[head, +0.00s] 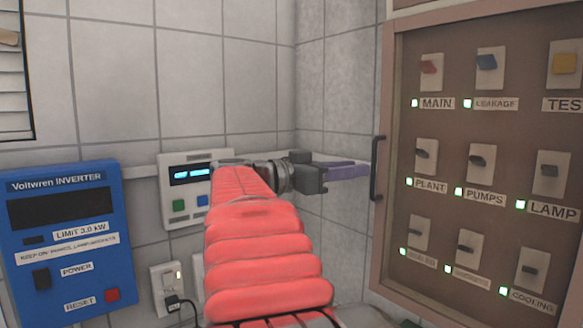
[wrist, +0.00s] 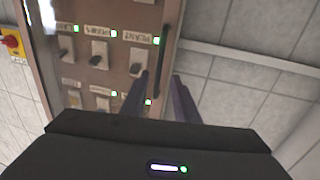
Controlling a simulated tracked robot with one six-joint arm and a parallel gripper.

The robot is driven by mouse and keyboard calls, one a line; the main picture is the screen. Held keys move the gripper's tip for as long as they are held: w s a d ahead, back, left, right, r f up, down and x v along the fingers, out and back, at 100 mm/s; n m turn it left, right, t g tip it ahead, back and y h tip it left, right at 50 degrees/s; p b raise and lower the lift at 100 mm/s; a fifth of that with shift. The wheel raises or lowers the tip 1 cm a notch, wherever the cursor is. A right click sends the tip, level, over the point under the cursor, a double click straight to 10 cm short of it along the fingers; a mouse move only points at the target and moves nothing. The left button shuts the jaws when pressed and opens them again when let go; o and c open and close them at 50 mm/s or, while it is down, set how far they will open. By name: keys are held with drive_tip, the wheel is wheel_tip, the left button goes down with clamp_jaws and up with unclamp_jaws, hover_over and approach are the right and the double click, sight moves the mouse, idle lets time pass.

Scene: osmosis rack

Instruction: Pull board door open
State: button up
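The board (head: 400,115) is a brown panel in a pale frame on the right wall, with labelled switches and green lamps. Its door looks shut, and the switches show through or on it. A dark vertical bar handle (head: 376,168) sits at the door's left edge; in the wrist view the handle (wrist: 166,50) runs up from between the fingers. My gripper (head: 366,170) has purple fingers that reach right to the handle's middle. In the wrist view my gripper (wrist: 161,78) is open, one finger on each side of the handle's line. Whether they touch it, I cannot tell.
A blue inverter box (head: 60,240), a small white control unit (head: 185,190) and a socket with a plug (head: 168,290) are on the tiled wall at left. A red knob on yellow (wrist: 12,43) shows in the wrist view.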

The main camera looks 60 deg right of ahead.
drive_tip(key=shift+x, duration=2.3)
clamp_jaws()
